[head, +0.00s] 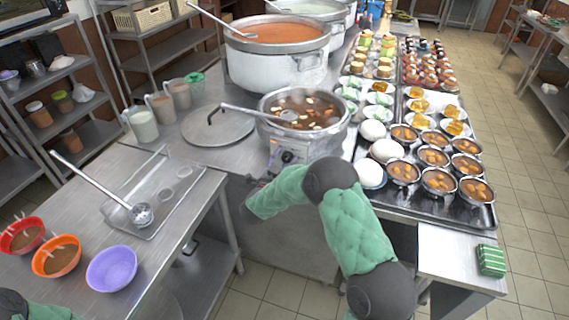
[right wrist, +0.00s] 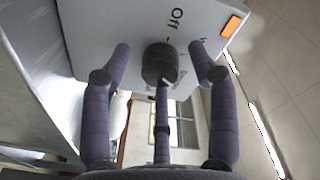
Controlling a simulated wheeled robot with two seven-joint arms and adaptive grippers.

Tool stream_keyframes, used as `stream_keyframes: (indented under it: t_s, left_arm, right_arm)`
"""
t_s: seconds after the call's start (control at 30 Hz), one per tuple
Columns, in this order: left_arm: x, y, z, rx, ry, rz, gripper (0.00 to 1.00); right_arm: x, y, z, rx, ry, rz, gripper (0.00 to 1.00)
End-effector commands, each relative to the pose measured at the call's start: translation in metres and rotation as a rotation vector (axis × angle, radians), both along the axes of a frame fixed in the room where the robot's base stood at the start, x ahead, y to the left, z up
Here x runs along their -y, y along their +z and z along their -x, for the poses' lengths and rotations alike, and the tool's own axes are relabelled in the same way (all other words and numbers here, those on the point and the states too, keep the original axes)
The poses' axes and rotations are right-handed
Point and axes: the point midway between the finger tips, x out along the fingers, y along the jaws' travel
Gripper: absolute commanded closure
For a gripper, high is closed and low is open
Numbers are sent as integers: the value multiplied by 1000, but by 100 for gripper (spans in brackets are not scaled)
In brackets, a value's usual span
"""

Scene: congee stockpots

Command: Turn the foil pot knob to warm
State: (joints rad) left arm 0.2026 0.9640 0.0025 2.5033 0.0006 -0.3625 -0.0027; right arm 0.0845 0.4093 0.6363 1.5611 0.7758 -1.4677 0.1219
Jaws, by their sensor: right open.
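A steel pot of dark soup with floating pieces (head: 303,112) stands on the counter, with a control panel (head: 290,152) on its front. The panel's black knob (right wrist: 159,64) is at the centre of the right wrist view, below the printed word "Off". My right gripper (head: 262,182) is at the panel, partly hidden by my arm in the head view. In the right wrist view its fingers (right wrist: 160,52) are open, one on each side of the knob, with gaps showing. A third finger points up below the knob. My left gripper is out of view.
An orange light (right wrist: 231,26) is on the panel. A ladle (head: 255,112) rests in the pot; a round lid (head: 219,127) lies to its left. Trays of filled bowls (head: 438,181) crowd the right. Three coloured bowls (head: 111,268) stand on the left table.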

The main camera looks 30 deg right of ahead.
Motion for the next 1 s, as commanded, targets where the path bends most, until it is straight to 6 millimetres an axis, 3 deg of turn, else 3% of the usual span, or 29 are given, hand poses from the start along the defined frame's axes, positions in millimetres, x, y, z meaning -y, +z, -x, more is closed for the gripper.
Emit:
stream_keyframes:
  t_s: [0.3, 0.5, 1.0]
  left_arm:
    - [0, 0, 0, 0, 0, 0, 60]
    - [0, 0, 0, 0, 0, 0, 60]
    - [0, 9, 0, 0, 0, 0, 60]
  right_arm:
    - [2, 0, -1, 0, 0, 0, 43]
    - [2, 0, -1, 0, 0, 0, 97]
    - [2, 2, -1, -72, -1, 61, 97]
